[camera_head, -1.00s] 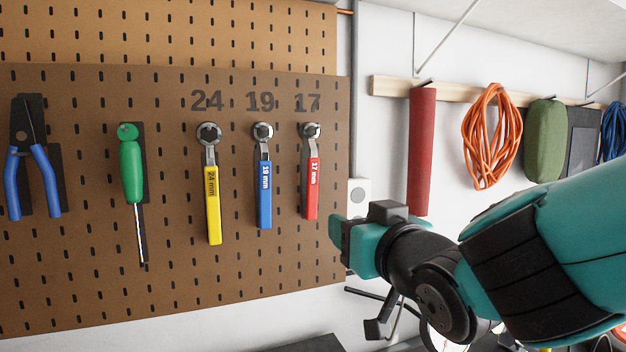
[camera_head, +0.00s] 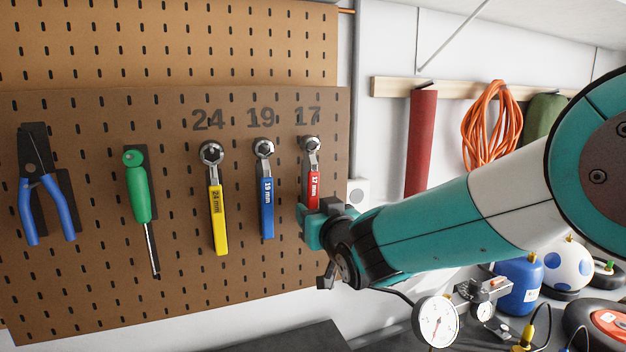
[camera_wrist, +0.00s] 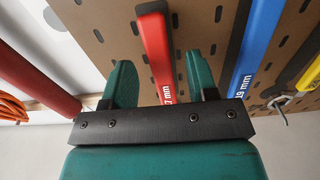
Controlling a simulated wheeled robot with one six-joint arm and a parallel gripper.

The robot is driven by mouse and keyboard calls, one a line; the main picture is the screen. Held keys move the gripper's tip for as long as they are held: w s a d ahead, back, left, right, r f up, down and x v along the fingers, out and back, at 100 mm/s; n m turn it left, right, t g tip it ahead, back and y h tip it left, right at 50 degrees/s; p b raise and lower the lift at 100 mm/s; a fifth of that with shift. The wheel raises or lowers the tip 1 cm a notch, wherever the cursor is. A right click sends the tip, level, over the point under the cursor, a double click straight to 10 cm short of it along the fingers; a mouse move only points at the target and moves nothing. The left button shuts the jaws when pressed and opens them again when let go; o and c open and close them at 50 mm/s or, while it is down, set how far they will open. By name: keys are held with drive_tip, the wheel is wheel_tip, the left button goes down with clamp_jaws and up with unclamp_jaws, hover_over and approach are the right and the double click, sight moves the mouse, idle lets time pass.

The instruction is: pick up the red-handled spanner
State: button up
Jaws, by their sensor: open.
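The red-handled spanner (camera_head: 313,180) hangs upright on the brown pegboard under the number 17. Its lower handle is hidden behind my gripper (camera_head: 312,226) in the head view. In the wrist view, the red handle (camera_wrist: 155,45) runs down between the two teal fingers of my gripper (camera_wrist: 160,85), with a gap on each side. It is nearer the right finger's side than the far left one cannot be judged exactly. My gripper is open and holds nothing.
The blue 19 mm spanner (camera_head: 266,205) hangs close to the left of the red one, and the yellow 24 mm spanner (camera_head: 218,220) beyond it. A red roll (camera_head: 420,140) hangs to the right. A gauge (camera_head: 435,322) stands below on the bench.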

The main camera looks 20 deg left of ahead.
drive_tip(key=shift+p+x, duration=0.55)
drive_tip(key=shift+x, duration=0.5)
drive_tip(key=shift+w+a, duration=0.1)
drive_tip(key=shift+w, duration=0.05)
clamp_jaws()
